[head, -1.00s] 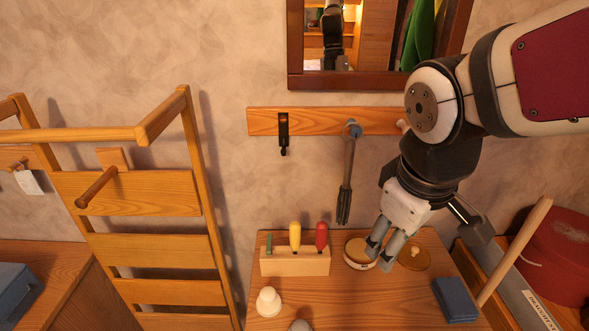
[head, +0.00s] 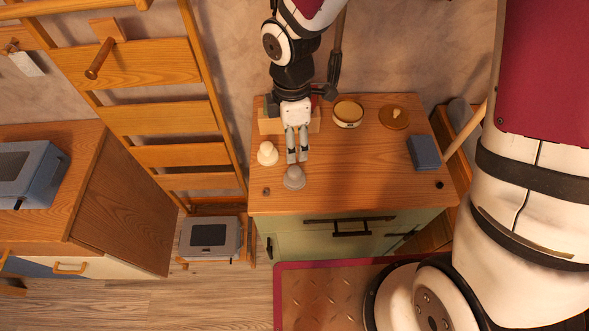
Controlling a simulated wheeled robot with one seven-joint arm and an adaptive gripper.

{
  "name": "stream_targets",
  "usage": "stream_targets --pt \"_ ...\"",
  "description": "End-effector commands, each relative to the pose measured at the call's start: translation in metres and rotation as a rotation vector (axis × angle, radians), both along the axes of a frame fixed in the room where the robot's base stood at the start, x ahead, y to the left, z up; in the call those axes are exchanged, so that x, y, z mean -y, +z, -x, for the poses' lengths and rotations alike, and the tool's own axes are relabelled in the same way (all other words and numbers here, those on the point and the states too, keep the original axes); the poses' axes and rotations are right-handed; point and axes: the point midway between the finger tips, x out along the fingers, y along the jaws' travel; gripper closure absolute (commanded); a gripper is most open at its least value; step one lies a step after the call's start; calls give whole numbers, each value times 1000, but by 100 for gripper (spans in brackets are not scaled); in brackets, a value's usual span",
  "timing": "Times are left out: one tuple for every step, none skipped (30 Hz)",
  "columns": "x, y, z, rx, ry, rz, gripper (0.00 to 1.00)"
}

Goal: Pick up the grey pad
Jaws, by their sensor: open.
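A small grey rounded piece (head: 294,178), the greyest small thing here, sits near the front left of the wooden cabinet top; I take it for the grey pad. A slate-blue flat block (head: 423,152) lies at the right side of the same top. My gripper (head: 298,158) points down with its fingers apart and empty. Its fingertips appear just behind and above the grey piece; I cannot tell whether they touch it.
A white knob-shaped piece (head: 267,153) stands just left of my fingers. A wooden block (head: 270,126) is partly hidden behind my gripper. A round tin (head: 347,114) and its lid (head: 395,118) lie at the back. The cabinet top (head: 365,175) is clear in the middle.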

Motion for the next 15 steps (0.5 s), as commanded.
stream_targets --pt "1 -11 3 -7 1 2 46" --pt "1 -17 3 -7 2 3 46" --pt "0 -25 3 -7 1 3 46" --pt "1 -31 4 -7 0 3 46" --pt "1 -36 4 -7 1 3 46" --pt "1 -43 5 -6 1 4 46" --pt "1 -47 4 -5 0 3 46" --pt "1 -51 4 -6 -1 3 46" --pt "1 -56 4 -5 -2 2 46" --pt "1 -59 4 -4 -2 2 46" --pt "1 -61 4 -4 -3 3 46" --pt "1 -64 4 -3 -3 2 46" --pt "1 -66 4 -2 -3 1 46" --pt "1 -67 4 -2 -3 1 46" --pt "1 -68 4 -1 -3 1 46"
